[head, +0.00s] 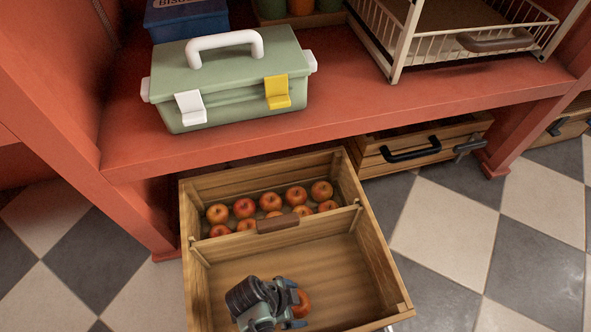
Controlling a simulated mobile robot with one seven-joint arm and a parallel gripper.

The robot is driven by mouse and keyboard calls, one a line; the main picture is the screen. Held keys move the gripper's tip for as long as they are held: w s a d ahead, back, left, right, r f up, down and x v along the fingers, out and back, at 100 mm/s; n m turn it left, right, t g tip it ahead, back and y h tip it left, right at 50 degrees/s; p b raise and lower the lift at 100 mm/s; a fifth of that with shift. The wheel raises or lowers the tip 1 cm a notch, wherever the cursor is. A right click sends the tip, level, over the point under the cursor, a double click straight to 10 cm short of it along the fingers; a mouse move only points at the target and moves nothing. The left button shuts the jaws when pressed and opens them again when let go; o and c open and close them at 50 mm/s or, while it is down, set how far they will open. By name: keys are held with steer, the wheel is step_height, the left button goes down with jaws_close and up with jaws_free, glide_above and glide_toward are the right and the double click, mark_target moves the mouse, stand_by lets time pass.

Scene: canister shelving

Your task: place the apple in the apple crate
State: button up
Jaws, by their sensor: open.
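The apple crate (375,262) is a pulled-out wooden drawer with a divider (325,222) across it. Several red-orange apples (271,201) sit in two rows in its back compartment. A single apple (303,304) shows in the front compartment, partly hidden by my gripper. My gripper (297,303) is open over the front compartment, with its fingers beside this apple. I cannot tell whether the fingers touch it or whether it rests on the crate floor.
A red shelf (340,112) overhangs the back of the crate. It carries a green toolbox (230,85), a blue box (186,20) and a white wire basket (470,45). Another wooden drawer (425,145) sits shut under the shelf. The checkered floor (480,240) at right is clear.

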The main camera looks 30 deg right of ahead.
steer(key=p+v, duration=0.7)
steer(key=v, duration=0.5)
steer(key=shift+r, duration=0.15)
